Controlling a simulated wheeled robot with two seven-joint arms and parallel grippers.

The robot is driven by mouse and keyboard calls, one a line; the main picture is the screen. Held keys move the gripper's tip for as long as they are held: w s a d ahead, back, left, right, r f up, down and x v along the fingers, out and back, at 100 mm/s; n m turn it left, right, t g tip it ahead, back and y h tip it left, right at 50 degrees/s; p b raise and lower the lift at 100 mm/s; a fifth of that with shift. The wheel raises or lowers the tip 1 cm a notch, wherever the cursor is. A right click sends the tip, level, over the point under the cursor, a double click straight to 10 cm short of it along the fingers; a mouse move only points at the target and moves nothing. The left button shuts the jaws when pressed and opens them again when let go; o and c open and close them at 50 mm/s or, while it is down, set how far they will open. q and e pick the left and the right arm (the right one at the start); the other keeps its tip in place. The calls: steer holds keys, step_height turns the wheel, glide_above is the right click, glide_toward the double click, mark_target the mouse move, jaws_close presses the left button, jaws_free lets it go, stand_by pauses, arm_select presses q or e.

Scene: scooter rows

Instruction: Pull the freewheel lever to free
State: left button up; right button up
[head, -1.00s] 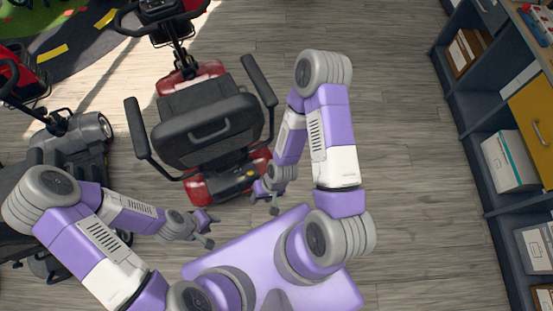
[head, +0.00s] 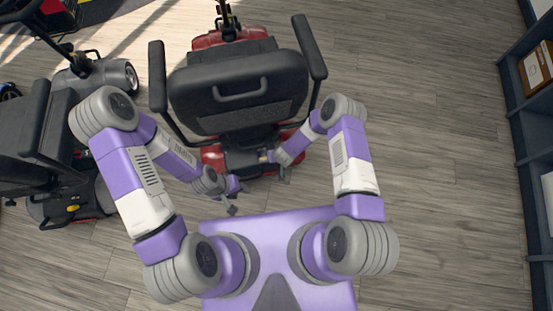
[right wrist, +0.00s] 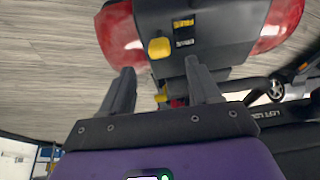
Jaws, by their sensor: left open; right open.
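The red scooter (head: 211,160) stands in front of me, with its black seat back (head: 240,88) towards me. In the right wrist view its dark rear housing (right wrist: 205,30) carries a yellow lever knob (right wrist: 160,47) beside two small labels. My left gripper (head: 233,198) is open and empty, low behind the scooter.
A grey scooter (head: 60,190) stands close on the left, with a yellow knob at its rear. A shelf unit (head: 515,130) lines the right side. The wooden floor (head: 440,170) between the shelf and the red scooter is clear.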

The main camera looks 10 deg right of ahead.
steer(key=b+x, duration=0.4)
steer(key=x, duration=0.4)
steer(key=shift+w+f, duration=0.15)
steer(key=shift+f, duration=0.2)
steer(key=shift+c, duration=0.4)
jaws_close()
